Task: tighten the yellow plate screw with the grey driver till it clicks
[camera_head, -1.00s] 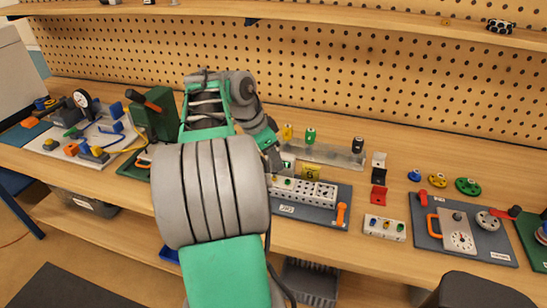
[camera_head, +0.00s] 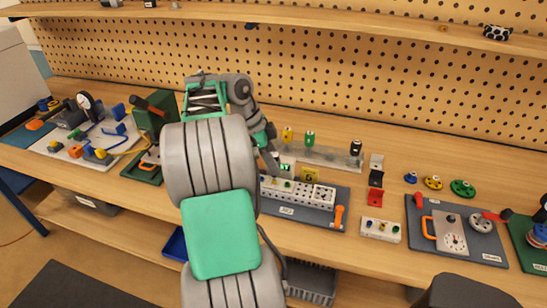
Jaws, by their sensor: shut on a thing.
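My gripper (camera_head: 272,160) is at the left end of the white perforated block (camera_head: 300,190) on the dark board (camera_head: 325,213). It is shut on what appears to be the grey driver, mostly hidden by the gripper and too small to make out. A yellow piece (camera_head: 309,174) stands just behind the block, right of my gripper. Coloured dots show on the block's top near the gripper; I cannot make out the yellow plate screw or whether the driver tip touches it.
A clear rack (camera_head: 325,157) with yellow, green and black handles stands behind. An orange-handled tool (camera_head: 339,216) lies at the board's right end. A small white block (camera_head: 381,230) and a dial board (camera_head: 470,243) are further right. A cluttered white board (camera_head: 75,150) is far left.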

